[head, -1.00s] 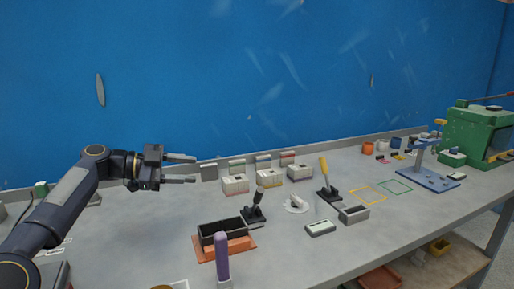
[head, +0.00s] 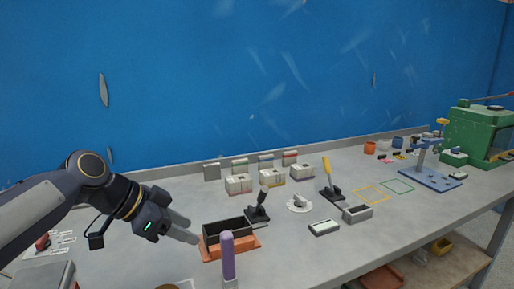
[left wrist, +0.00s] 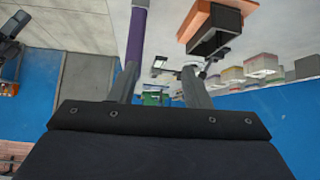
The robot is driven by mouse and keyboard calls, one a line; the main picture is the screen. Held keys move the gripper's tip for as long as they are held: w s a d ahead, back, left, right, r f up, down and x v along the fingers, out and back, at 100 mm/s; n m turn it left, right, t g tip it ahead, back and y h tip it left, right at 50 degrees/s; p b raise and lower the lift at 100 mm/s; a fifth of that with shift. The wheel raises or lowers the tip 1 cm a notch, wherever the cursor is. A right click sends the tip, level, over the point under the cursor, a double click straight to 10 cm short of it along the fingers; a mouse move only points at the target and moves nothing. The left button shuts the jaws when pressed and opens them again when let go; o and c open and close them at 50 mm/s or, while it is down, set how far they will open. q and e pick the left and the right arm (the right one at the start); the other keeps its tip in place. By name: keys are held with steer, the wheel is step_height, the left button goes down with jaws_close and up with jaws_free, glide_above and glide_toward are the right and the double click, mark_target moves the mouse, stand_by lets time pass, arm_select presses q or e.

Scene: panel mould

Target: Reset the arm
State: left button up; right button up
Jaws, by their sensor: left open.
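My left arm comes in from the left in the head view. Its gripper (head: 187,230) points right and down over the bench, just left of the black mould box (head: 226,231) on its orange base. In the left wrist view the two fingers (left wrist: 158,85) stand apart with nothing held between them. The mould box (left wrist: 212,40) shows there at upper right, beyond the fingers. A purple-handled tool (head: 228,257) stands upright in front of the box, and its handle also shows in the left wrist view (left wrist: 136,38). My right gripper is not in view.
Behind the box are a black-handled tool (head: 262,204), several small bins (head: 238,183), a yellow-handled tool (head: 327,172) and a grey tray (head: 357,213). A blue stand (head: 428,178) and green machine (head: 480,132) are at far right. The blue wall (head: 220,80) bounds the back.

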arm_select(q)
steer(key=s+a+f+n+t+y, duration=0.1)
steer(key=s+a+f+n+y, duration=0.15)
steer(key=s+f+n, duration=0.6)
steer(key=s+a+f+n+y, duration=0.2)
steer(key=s+a+f+n, duration=0.15)
steer(key=s+f, duration=0.85)
step_height(320, 180, down, 7)
steer(key=s+n+b, duration=0.2)
steer(key=s+b, duration=0.1)
steer(key=b, duration=0.8)
step_height(320, 180, up, 23)
steer(key=p, duration=2.4)
steer(key=shift+w+r, duration=0.15)
steer(key=shift+w, duration=0.05)
